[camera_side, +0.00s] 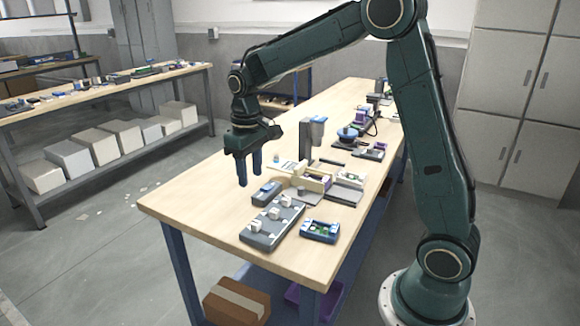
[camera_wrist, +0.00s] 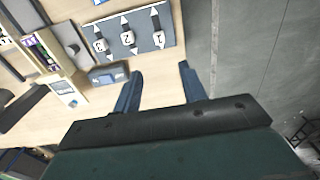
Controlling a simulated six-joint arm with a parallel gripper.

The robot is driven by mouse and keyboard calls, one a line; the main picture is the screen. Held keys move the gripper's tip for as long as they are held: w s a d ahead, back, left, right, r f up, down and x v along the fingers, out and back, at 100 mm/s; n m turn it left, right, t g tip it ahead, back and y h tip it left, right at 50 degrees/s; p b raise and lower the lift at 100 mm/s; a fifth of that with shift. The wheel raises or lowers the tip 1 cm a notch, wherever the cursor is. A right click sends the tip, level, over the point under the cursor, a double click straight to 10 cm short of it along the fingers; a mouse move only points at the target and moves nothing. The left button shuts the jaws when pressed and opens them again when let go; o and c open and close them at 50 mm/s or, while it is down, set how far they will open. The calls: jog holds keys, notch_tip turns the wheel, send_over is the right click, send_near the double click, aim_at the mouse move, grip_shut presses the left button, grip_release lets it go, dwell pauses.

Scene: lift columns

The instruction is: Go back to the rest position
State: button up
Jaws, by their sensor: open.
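My gripper (camera_side: 249,168) hangs above the near left part of the wooden workbench (camera_side: 190,200) in the side view. Its two blue fingers are apart with nothing between them. In the wrist view my gripper (camera_wrist: 160,85) also shows open and empty, with bench top and grey floor beyond the fingers. A grey panel with several white blocks (camera_side: 270,226) lies on the bench in front of and to the right of the gripper. The same panel (camera_wrist: 128,48) is at the top of the wrist view.
A small blue-grey box (camera_side: 266,193) lies close below the gripper. A blue tray with a green part (camera_side: 320,231) is near the front edge. Fixtures (camera_side: 312,135) and tools crowd the bench's middle and far end. The bench's left corner is clear.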

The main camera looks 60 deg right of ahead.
jog(key=s+a+r+t, duration=0.35)
jog(key=s+r, duration=0.45)
jog(key=s, duration=0.3)
jog(key=s+a+t, duration=0.2)
jog(key=s, duration=1.2)
jog(key=shift+a, duration=0.15)
